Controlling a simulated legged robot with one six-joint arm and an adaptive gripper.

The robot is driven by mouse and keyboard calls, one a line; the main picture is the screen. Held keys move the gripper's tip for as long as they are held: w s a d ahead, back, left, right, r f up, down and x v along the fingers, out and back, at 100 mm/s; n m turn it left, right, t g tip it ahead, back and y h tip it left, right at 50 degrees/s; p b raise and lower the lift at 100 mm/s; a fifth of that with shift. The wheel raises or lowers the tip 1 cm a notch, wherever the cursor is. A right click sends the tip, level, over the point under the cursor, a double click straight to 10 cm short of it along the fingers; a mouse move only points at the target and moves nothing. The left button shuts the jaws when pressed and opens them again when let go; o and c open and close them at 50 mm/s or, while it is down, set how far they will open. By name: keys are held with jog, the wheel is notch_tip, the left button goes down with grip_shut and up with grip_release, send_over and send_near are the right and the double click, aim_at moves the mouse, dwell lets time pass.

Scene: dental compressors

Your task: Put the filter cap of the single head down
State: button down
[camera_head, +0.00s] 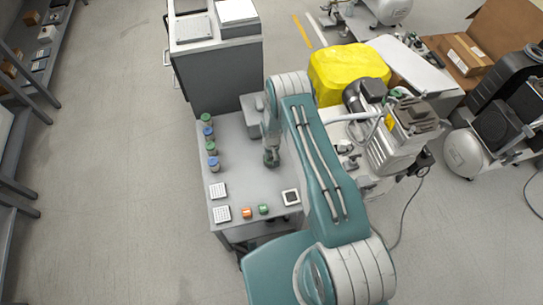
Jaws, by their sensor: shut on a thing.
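My gripper (271,157) points down over the grey work table (240,165), right of its middle. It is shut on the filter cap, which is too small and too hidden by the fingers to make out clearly. I cannot tell whether the cap touches the table top. A compressor with a finned grey head (415,115) stands right of the table, partly hidden behind my arm.
Several jars with green and blue lids (208,132) line the table's left edge. White cards (220,213), an orange part (247,213), a green part (264,209) and a black-framed square (291,197) lie at the front. A yellow cover (345,72) stands behind.

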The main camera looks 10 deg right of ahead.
jog(key=shift+f, duration=0.6)
jog(key=shift+c, duration=2.2)
grip_release()
